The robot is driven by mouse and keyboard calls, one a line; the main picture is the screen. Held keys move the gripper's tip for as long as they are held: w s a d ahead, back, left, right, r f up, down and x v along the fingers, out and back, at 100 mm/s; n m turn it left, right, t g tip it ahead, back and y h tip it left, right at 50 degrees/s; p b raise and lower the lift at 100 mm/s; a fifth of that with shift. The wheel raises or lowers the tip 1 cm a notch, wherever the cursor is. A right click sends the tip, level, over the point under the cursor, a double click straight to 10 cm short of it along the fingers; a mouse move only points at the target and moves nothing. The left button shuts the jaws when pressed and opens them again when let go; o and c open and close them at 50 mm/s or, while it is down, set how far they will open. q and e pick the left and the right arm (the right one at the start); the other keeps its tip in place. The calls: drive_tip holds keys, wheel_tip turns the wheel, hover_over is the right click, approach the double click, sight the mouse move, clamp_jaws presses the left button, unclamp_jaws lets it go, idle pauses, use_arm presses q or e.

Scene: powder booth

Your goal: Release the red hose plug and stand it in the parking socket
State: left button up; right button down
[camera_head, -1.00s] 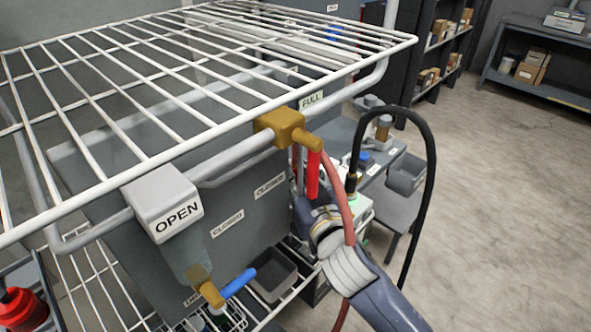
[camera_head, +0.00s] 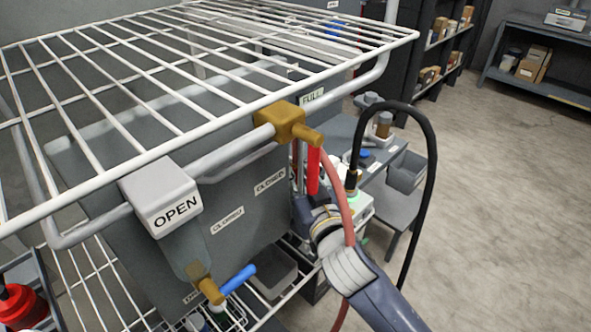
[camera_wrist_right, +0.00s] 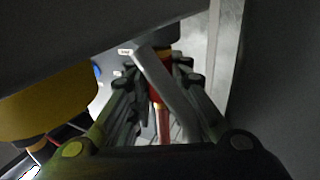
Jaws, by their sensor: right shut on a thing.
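My right gripper (camera_head: 306,212) is just below a red handle (camera_head: 313,172) that hangs under a brass valve (camera_head: 280,123) on the rack's front bar. In the right wrist view my fingers (camera_wrist_right: 158,85) are closed around a red piece, apparently the red hose plug (camera_wrist_right: 157,97). A grey bar crosses in front of it and hides part of it. A red hose (camera_head: 341,190) runs from near the valve down across my right wrist. I cannot make out the parking socket. My left gripper is not in view.
A white wire shelf (camera_head: 150,80) overhangs the grey bin (camera_head: 110,230). An OPEN sign block (camera_head: 165,200) and a lower brass valve with a blue handle (camera_head: 238,279) are at front. A black hose (camera_head: 432,170) loops right of my arm. Floor at right is clear.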

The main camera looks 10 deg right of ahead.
drive_tip(key=c, duration=1.4)
unclamp_jaws()
drive_tip(key=shift+c, duration=0.2)
drive_tip(key=shift+d+f, duration=0.1)
drive_tip(key=shift+s+f, duration=0.2)
drive_tip(key=shift+s, duration=0.2)
drive_tip(key=s, duration=0.3)
drive_tip(key=s+d, duration=0.1)
drive_tip(key=s, duration=0.6)
drive_tip(key=shift+d+r, duration=0.15)
drive_tip(key=shift+r, duration=0.05)
drive_tip(key=shift+s+d, duration=0.25)
drive_tip(key=shift+s, duration=0.25)
